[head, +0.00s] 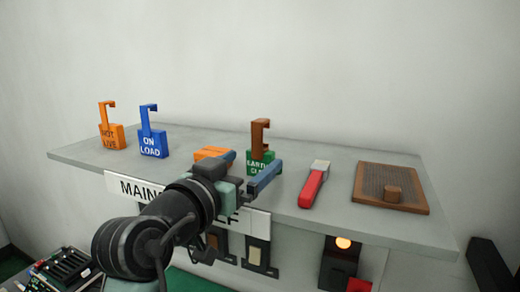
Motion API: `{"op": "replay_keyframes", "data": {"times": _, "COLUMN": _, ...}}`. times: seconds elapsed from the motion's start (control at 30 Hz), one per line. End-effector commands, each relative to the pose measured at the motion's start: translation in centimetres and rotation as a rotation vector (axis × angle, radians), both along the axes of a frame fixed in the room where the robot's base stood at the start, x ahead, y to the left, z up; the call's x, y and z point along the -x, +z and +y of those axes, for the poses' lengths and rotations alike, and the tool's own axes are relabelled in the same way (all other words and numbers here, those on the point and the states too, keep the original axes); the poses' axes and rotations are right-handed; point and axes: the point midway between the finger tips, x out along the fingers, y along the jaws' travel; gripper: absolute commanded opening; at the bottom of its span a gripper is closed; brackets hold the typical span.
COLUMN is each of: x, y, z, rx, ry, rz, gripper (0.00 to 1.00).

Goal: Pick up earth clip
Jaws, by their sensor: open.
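A green block with a brown hooked top (261,143) stands on the grey shelf. White lettering on it begins "EARTH" and the lower line is partly hidden, so I take it as the earth clip. My gripper (254,161) is open, with its two fingers pointing toward the green block from the front. One finger is to the lower left of the block and the other is just in front of its lower right. I cannot tell whether either touches it. Nothing is seen held between the fingers.
On the grey shelf (350,218), an orange "NOT LIVE" tag (111,137) and blue "ON LOAD" tag (153,142) stand left. An orange piece (211,153) lies behind my gripper. A red-handled piece (313,186) and brown mesh board (391,178) lie right.

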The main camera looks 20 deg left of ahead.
Motion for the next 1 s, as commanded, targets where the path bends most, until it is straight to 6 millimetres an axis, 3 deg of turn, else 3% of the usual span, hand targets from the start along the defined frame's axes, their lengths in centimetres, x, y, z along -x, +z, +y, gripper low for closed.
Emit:
{"op": "replay_keyframes", "data": {"times": 0.3, "x": -3.7, "y": 0.3, "z": -0.5, "rx": 0.001, "ry": -0.001, "rz": 0.001, "gripper": 0.97}}
{"op": "replay_keyframes", "data": {"times": 0.6, "x": -4.0, "y": 0.0, "z": -0.6, "rx": -0.001, "ry": -0.001, "rz": 0.000, "gripper": 0.97}}
{"op": "replay_keyframes", "data": {"times": 1.0, "x": -4.0, "y": 0.1, "z": -0.6, "rx": 0.000, "ry": 0.000, "rz": 0.000, "gripper": 0.26}}
